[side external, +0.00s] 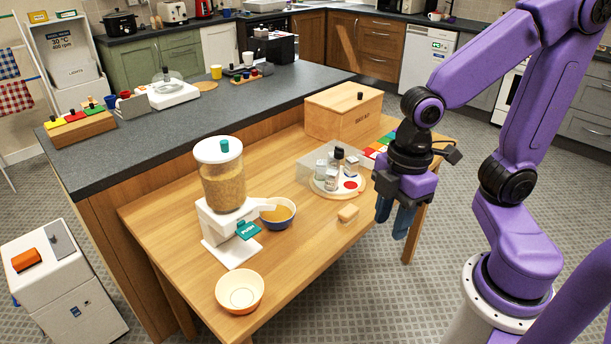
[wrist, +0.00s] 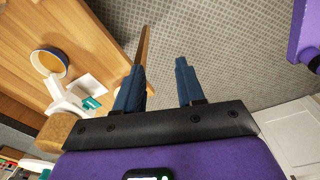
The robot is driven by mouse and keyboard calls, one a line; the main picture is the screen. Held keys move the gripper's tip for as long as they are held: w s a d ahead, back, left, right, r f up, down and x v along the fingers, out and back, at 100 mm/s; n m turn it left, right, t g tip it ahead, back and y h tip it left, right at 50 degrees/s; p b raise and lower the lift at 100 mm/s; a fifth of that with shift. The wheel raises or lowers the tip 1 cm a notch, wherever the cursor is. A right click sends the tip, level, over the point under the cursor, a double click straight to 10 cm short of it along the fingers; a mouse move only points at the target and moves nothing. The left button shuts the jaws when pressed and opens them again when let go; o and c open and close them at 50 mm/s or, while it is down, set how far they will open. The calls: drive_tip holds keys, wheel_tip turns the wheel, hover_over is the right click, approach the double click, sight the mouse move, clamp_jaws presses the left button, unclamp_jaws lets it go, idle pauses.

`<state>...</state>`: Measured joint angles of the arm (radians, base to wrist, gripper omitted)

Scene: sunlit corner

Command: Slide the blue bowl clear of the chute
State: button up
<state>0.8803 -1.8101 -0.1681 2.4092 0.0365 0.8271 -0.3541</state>
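The blue bowl (side external: 277,215), with tan contents, stands on the wooden table under the white chute (side external: 263,205) of a dispenser. The dispenser (side external: 222,190) has a clear, grain-filled hopper, a white lid and a teal push lever. The chute covers part of the bowl's left side. In the wrist view a blue-rimmed bowl (wrist: 50,62) lies at upper left beside the white dispenser body (wrist: 65,100). My gripper (side external: 393,214) is at the table's right edge, well apart from the bowl. It points down, with its blue fingers (wrist: 160,70) spread and nothing between them.
An orange bowl (side external: 240,291) stands at the table's front edge. A small tan block (side external: 348,213) lies between the blue bowl and my gripper. Behind are a round tray (side external: 345,188) with jars and a wooden bread box (side external: 343,110). The table's front right is clear.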

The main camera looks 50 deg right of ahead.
drive_tip(key=w+a+f+n, duration=0.1)
drive_tip(key=w+n, duration=0.1)
drive_tip(key=w, duration=0.5)
drive_tip(key=n+t, duration=0.3)
drive_tip(key=n, duration=0.3)
hover_over(294, 212)
drive_tip(key=s+d, duration=0.2)
drive_tip(key=s, duration=0.3)
wheel_tip(294, 212, down, 7)
drive_tip(key=shift+w+y, duration=0.25)
drive_tip(key=shift+y, duration=0.05)
drive_tip(key=shift+f, duration=0.1)
drive_tip(key=x, duration=1.7)
drive_tip(key=shift+f, duration=0.1)
drive_tip(key=shift+s, duration=0.1)
clamp_jaws()
